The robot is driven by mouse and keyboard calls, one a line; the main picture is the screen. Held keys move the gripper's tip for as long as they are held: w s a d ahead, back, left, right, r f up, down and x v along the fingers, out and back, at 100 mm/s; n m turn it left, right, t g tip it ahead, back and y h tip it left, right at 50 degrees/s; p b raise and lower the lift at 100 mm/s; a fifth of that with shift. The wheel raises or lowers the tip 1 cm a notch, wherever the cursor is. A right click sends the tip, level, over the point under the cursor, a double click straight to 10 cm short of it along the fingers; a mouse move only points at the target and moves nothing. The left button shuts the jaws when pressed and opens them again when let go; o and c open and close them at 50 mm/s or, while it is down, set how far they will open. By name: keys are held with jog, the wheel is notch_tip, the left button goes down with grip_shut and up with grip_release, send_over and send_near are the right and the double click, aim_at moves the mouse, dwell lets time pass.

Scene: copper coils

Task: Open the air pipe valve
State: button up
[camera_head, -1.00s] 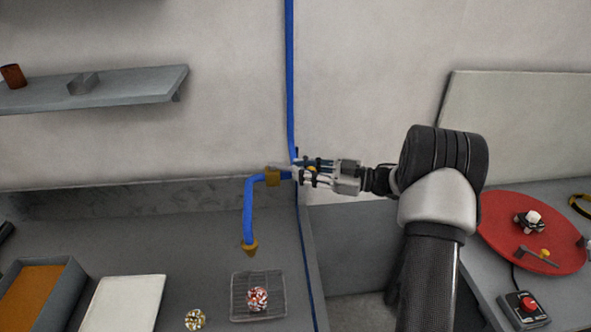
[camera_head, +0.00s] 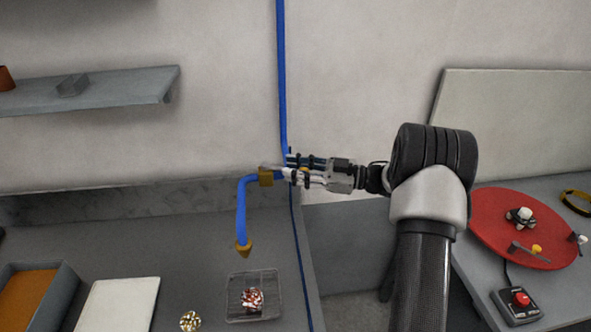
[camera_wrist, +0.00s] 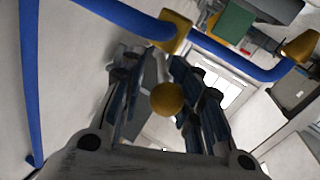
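The air pipe valve has a brass body (camera_head: 266,177) on a blue pipe (camera_head: 242,210) that runs down the wall and bends over the grey bench. In the wrist view, the brass body (camera_wrist: 175,32) sits just beyond my fingertips. A short light lever ends in a round brass knob (camera_wrist: 167,98), which lies between my two fingers. My gripper (camera_head: 290,170) reaches the valve from the right; its fingers show on both sides of the knob in the wrist view (camera_wrist: 155,58). They are apart, with gaps visible beside the knob. The knob is mostly hidden by the fingers in the head view.
A brass nozzle (camera_head: 243,249) ends the pipe above a wire basket (camera_head: 277,300) holding a copper coil. Another coil (camera_head: 190,321), a white board (camera_head: 118,305) and a bin (camera_head: 66,275) stand left. A red disc (camera_head: 490,225) and a button box (camera_head: 521,306) are right.

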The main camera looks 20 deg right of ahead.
jog(key=v, duration=1.2)
jog(key=shift+w, duration=0.1)
jog(key=w+a+r+m+t+h, duration=0.35)
jog(key=w+r+h, duration=0.45)
jog(key=w+r, duration=0.3)
notch_tip(320, 180, up, 8)
jog(key=s+a+m+t+h, duration=0.1)
jog(key=s+m+t+h, duration=0.1)
jog(key=m+h, duration=0.35)
jog(key=s+a+f+m+g, duration=0.1)
jog(key=s+a+f+g, duration=0.2)
jog(key=s, duration=0.9)
jog(key=s+a+f+m+g, duration=0.1)
jog(key=s+a+f+g, duration=0.3)
jog(key=s+a, duration=0.5)
jog(key=s+a+f+m+g+h, duration=0.1)
jog(key=s+a+f+g, duration=0.3)
jog(key=s, duration=1.2)
notch_tip(320, 180, down, 3)
jog(key=a+m, duration=0.1)
jog(key=a, duration=0.1)
jog(key=shift+a+f, duration=0.2)
jog(key=shift+a, duration=0.2)
jog(key=shift+s+g, duration=0.1)
jog(key=shift+g, duration=0.15)
